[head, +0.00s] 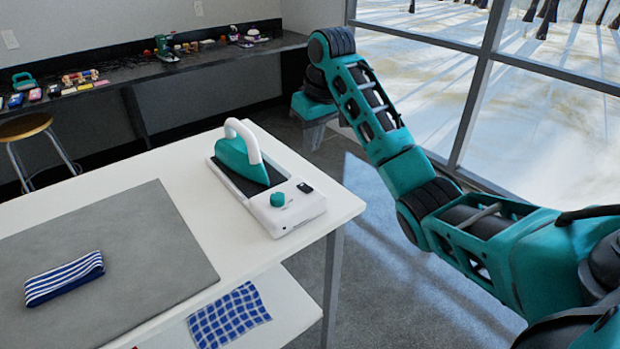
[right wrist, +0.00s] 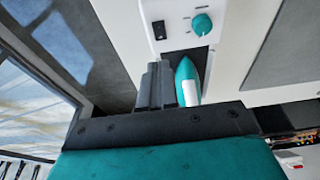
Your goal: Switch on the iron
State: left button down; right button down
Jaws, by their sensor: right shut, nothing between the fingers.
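The iron (head: 238,158) is teal with a white handle and rests on a white base (head: 292,213) on the table. The base has a teal round knob (head: 277,199) and a small black switch (head: 305,188) on its near end. In the right wrist view the iron (right wrist: 187,72), the knob (right wrist: 202,24) and the black switch (right wrist: 159,30) show beyond the fingers. My right gripper (head: 316,133) is shut and empty, off the table's far right side, apart from the iron. Its fingers also show in the right wrist view (right wrist: 155,80). My left gripper is out of view.
The white table (head: 130,165) carries a grey mat (head: 130,235) with a folded blue-striped cloth (head: 64,278). A checked cloth (head: 228,315) lies on the lower shelf. A dark counter (head: 150,70) with small items and a stool (head: 25,127) stand behind. Floor right of the table is clear.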

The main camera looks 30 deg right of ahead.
send_near(308, 188)
jog(key=x, duration=0.5)
jog(key=shift+w+f, duration=0.2)
jog(key=shift+w, duration=0.05)
jog(key=shift+f, duration=0.6)
